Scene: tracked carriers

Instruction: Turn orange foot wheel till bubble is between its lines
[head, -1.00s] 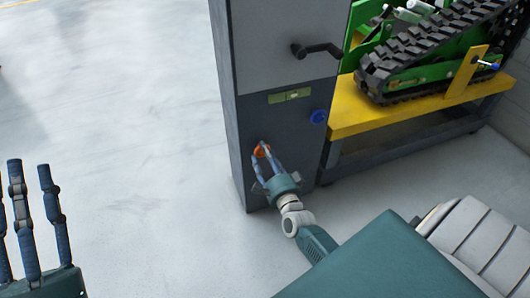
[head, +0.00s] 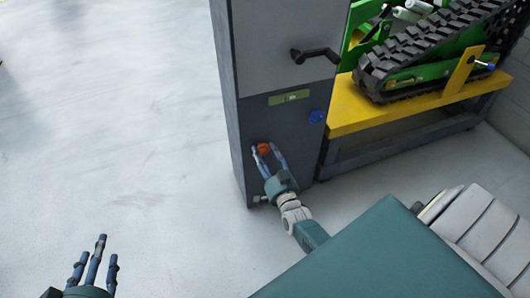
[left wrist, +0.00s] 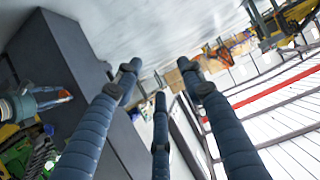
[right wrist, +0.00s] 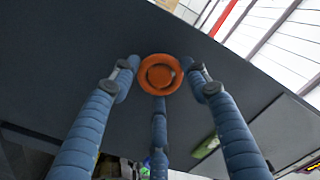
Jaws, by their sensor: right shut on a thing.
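The orange foot wheel (head: 264,150) is on the lower front of the dark grey cabinet. In the right wrist view the orange wheel (right wrist: 160,75) sits between the fingertips of my right gripper. My right gripper (head: 268,150) is shut on the wheel's rim. The green level (head: 289,97) is higher on the same cabinet face; its bubble and lines are too small to make out. It also shows partly in the right wrist view (right wrist: 207,146). My left gripper (head: 94,262) is open and empty, low at the left, away from the cabinet.
To the right, a yellow-topped bench (head: 365,112) carries a green tracked carrier (head: 430,50). The floor at left is clear.

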